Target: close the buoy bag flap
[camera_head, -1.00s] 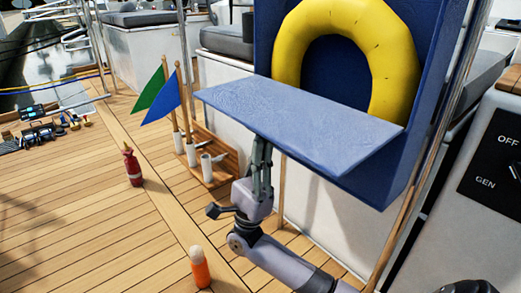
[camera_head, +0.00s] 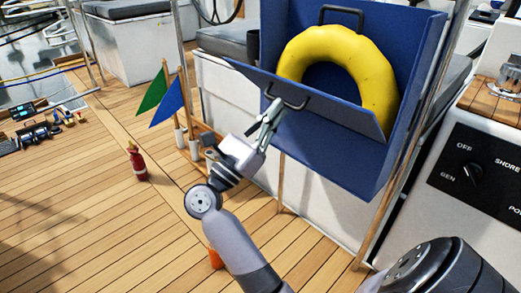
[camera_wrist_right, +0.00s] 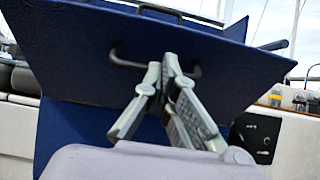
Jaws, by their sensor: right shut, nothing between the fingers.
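The blue buoy bag (camera_head: 424,75) holds a yellow horseshoe buoy (camera_head: 378,80), whose upper part shows above the flap. The bag's blue flap (camera_head: 335,112) is hinged low at the front and tilted up part way, leaning outward from the bag. A dark handle (camera_head: 289,100) sits on the flap's outer face. My right gripper (camera_head: 274,106) is shut and empty, its fingertips against or close to the flap at the handle. In the right wrist view the fingertips (camera_wrist_right: 172,62) meet in front of the handle (camera_wrist_right: 128,60). My left gripper is not in view.
A green flag (camera_head: 152,93) and a blue flag (camera_head: 167,104) stand in a wooden rack left of my right arm. A red bottle-like object (camera_head: 138,162) stands on the deck. A switch panel (camera_head: 478,170) is at the right. Open deck lies at the left.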

